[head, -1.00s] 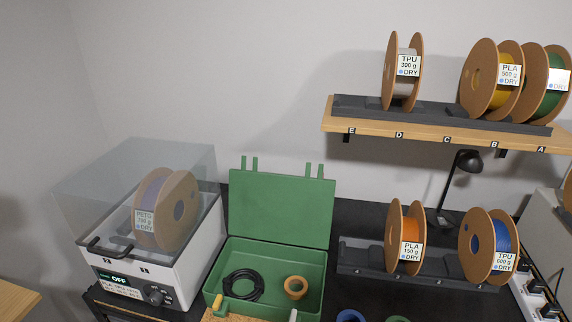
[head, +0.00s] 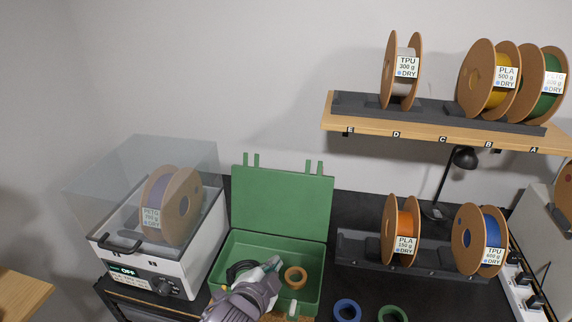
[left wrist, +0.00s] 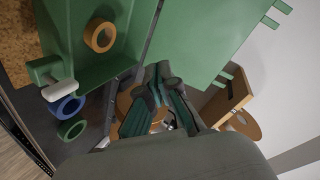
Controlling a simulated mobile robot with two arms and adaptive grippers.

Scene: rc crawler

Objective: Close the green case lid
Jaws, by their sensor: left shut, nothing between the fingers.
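The green case (head: 313,285) stands on the black bench with its lid (head: 282,205) raised upright at the back. The lid also shows in the left wrist view (left wrist: 205,35), beside the case's tray (left wrist: 125,55). My right gripper is not in view.
A white dryer box (head: 150,270) with a clear cover and a spool stands left of the case. A spool rack (head: 430,258) stands to the right, and a shelf (head: 450,130) with spools hangs above it. Blue (head: 347,311) and green rings (head: 392,314) lie at the front right.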

